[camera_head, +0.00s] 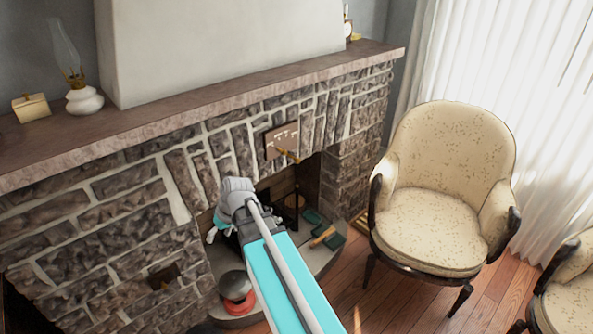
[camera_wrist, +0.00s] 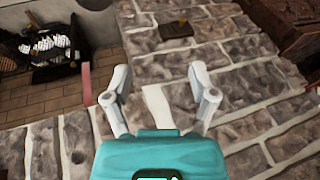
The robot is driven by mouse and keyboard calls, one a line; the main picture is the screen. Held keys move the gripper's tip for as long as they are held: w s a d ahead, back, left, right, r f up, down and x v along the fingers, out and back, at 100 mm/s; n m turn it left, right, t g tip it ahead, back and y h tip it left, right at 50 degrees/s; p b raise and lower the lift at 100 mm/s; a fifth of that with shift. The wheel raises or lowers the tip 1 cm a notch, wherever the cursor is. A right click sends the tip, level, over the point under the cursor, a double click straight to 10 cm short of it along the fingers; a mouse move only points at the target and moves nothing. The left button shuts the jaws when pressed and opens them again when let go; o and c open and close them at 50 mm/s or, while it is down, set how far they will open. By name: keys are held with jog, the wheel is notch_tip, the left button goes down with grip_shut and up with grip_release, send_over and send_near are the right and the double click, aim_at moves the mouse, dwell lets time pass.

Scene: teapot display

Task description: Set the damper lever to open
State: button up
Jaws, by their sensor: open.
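A brown marked plate (camera_head: 282,140) is set in the stone above the firebox opening in the head view. A brass lever (camera_head: 289,156) sticks out at its lower edge; I cannot read the marks or its setting. My gripper (camera_head: 214,231) is left of and below this lever, in front of the stonework and apart from it. In the wrist view my gripper (camera_wrist: 158,82) has its two fingers spread, with only stone wall between them. A small plate with a brass piece (camera_wrist: 175,28) shows beyond the fingers there; I cannot tell whether it is the damper lever.
A dark grate (camera_wrist: 42,45) stands in the firebox. A mantel shelf (camera_head: 215,102) runs above, bearing an oil lamp (camera_head: 83,99). Another small plate (camera_head: 163,275) sits low on the left stonework. A cream armchair (camera_head: 440,190) stands right; floor lies between it and the hearth.

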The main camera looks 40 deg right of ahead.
jog(key=w+d+f+t+y+b, duration=0.2)
jog(key=w+d+f+t+b, duration=0.2)
jog(key=w+d+b, duration=0.45)
jog(key=t+h+b, duration=0.5)
jog(key=t+b, duration=0.6)
jog(key=b, duration=0.1)
send_near(299, 161)
jog(key=s, duration=0.3)
jog(key=shift+s+d+f+m, duration=0.15)
jog(key=shift+d+m, duration=0.1)
jog(key=shift+m, duration=0.15)
jog(key=w, duration=0.9)
jog(key=w+a, duration=0.1)
jog(key=w, duration=0.4)
jog(key=shift+a, duration=0.1)
